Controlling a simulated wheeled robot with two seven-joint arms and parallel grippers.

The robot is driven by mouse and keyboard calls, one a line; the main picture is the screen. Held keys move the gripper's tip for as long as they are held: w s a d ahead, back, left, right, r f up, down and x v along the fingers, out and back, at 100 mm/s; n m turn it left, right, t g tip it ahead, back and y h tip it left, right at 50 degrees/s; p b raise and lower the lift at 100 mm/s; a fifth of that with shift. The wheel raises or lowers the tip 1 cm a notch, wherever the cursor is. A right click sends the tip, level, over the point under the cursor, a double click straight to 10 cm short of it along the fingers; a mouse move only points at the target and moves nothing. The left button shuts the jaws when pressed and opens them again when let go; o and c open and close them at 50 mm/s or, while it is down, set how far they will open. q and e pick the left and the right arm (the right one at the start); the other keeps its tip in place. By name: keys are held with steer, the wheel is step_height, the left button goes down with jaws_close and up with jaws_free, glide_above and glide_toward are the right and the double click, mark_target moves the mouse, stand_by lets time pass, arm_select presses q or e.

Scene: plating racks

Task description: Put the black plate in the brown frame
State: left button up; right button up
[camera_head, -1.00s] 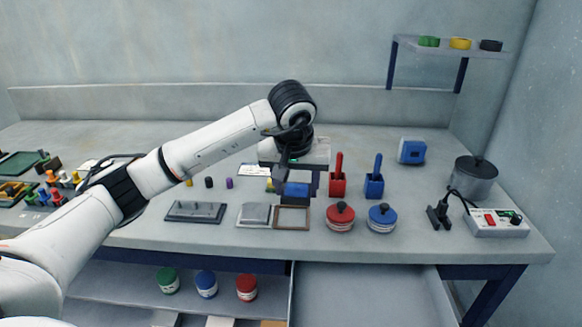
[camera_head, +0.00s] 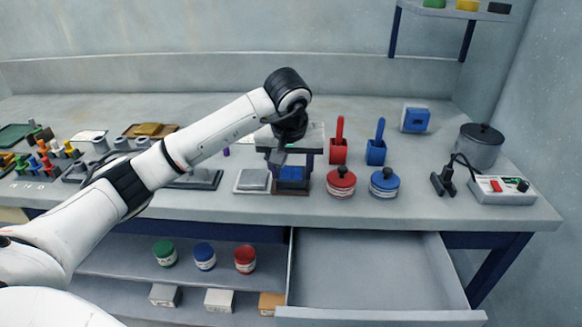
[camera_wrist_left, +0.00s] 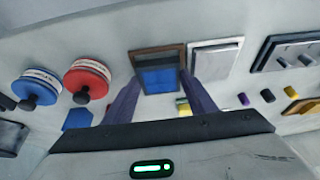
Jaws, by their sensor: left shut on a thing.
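My left gripper (camera_head: 290,170) is shut on a plate (camera_head: 292,174) that looks blue rather than black. In the left wrist view, the blue plate (camera_wrist_left: 160,79) lies between the two dark fingers of the left gripper (camera_wrist_left: 162,84). The brown frame (camera_head: 291,193) lies on the bench under the gripper. In the left wrist view, the brown frame (camera_wrist_left: 155,49) shows its rim around the far side of the plate. The plate is over or inside the frame; I cannot tell if it is seated. My right gripper is out of view.
A red round pot (camera_head: 341,184) and a blue one (camera_head: 384,184) stand to the right. Red (camera_head: 338,150) and blue (camera_head: 375,151) handled blocks stand behind them. An open drawer (camera_head: 370,270) juts out below.

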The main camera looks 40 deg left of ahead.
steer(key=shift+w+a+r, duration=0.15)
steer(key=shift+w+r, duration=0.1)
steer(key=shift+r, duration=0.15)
arm_select(q)
steer(key=shift+f+b, duration=0.3)
steer(key=shift+f, duration=0.2)
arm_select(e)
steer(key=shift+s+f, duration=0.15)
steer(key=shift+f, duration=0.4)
arm_select(q)
steer(key=shift+s+f, duration=0.1)
steer(key=shift+f, duration=0.25)
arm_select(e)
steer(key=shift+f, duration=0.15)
